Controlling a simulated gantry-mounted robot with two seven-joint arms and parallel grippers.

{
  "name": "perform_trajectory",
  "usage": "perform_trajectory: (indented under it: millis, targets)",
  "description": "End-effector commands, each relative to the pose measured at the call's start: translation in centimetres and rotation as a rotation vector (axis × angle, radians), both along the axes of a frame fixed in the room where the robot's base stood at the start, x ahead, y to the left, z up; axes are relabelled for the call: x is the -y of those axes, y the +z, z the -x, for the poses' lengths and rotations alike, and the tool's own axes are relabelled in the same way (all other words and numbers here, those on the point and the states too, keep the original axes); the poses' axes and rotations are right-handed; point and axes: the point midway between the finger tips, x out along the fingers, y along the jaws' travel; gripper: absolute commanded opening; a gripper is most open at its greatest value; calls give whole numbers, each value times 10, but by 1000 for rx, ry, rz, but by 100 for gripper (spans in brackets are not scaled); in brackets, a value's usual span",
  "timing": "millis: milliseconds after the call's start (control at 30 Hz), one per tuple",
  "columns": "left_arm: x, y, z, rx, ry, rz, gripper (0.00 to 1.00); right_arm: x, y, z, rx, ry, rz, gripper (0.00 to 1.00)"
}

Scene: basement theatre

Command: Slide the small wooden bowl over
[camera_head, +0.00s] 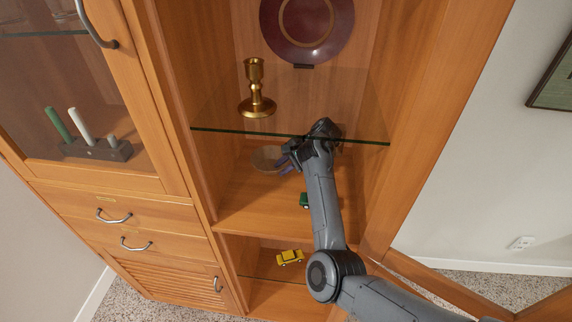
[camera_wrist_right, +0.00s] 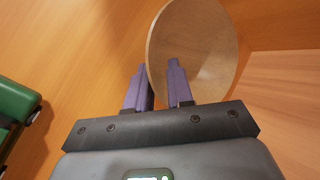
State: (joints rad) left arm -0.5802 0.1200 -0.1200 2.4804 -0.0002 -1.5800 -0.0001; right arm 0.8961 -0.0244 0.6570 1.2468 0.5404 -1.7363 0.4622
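The small wooden bowl (camera_head: 266,158) sits on the cabinet shelf below the glass shelf, to the left of my right gripper. My right gripper (camera_head: 287,163) reaches in under the glass, its purple fingers close beside the bowl's right side. In the right wrist view the bowl (camera_wrist_right: 205,45) is a round, light brown shape beyond the fingers. The fingers (camera_wrist_right: 158,75) stand apart with a gap between them, and the right one overlaps the bowl's edge. I cannot tell whether they touch it. My left gripper is not in view.
A green toy car (camera_head: 304,200) stands near the shelf front, and it also shows in the wrist view (camera_wrist_right: 14,105). The glass shelf (camera_head: 215,110) above holds a brass candlestick (camera_head: 256,92) and a dark red plate (camera_head: 303,25). A yellow car (camera_head: 290,257) is on the shelf below.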

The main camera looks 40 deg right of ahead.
Motion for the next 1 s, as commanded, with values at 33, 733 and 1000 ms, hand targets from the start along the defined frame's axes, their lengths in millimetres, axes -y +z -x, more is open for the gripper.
perform_trajectory:
  millis: [33,733,1000]
  targets:
    - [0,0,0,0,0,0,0,0,0,0,0,0,0,22]
    - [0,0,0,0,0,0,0,2,0,-3,0,-1,0,0]
    - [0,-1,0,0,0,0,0,11,1,-11,0,-8,0,0]
